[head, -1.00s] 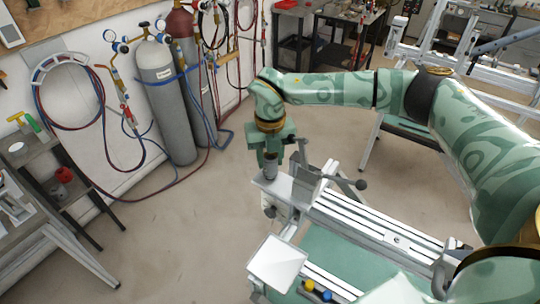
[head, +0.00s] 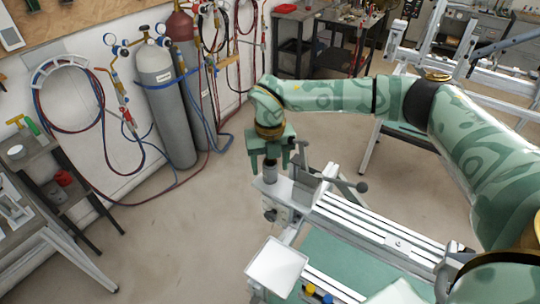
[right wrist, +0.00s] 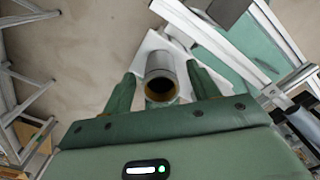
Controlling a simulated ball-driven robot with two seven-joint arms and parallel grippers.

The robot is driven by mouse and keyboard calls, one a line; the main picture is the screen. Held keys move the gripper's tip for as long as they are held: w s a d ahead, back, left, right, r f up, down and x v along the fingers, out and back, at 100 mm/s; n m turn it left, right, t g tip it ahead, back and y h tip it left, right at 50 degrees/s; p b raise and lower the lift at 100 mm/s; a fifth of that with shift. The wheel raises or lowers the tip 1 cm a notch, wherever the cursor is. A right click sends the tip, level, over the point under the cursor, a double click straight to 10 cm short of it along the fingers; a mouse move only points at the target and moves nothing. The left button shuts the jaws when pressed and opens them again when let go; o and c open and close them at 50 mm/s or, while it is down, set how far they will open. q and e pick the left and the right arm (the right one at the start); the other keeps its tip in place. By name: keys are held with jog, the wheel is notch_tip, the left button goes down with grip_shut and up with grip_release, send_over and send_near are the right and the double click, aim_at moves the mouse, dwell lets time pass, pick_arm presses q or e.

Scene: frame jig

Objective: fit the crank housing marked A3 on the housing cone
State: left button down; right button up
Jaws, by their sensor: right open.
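A grey cylindrical housing (head: 270,172) stands upright at the far left end of the jig. In the right wrist view the housing (right wrist: 160,66) shows as a grey tube with a brownish ring around its dark open end. My right gripper (head: 270,168) is directly above it, pointing down, open, with one finger on each side and gaps between fingers and tube. I cannot read any A3 mark, and the housing cone is not visible, so I cannot tell how the housing sits on it. My left gripper is not in view.
The jig's aluminium rail (head: 375,228) runs to the lower right. A clamp with a dark-knobbed lever (head: 345,182) stands close right of the housing. A white square plate (head: 276,267) is at the near end. Gas cylinders (head: 168,100) stand by the wall; floor left of the jig is clear.

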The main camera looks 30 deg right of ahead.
notch_tip(320, 180, up, 16)
jog(key=shift+r+b, duration=0.15)
jog(key=shift+b, duration=0.3)
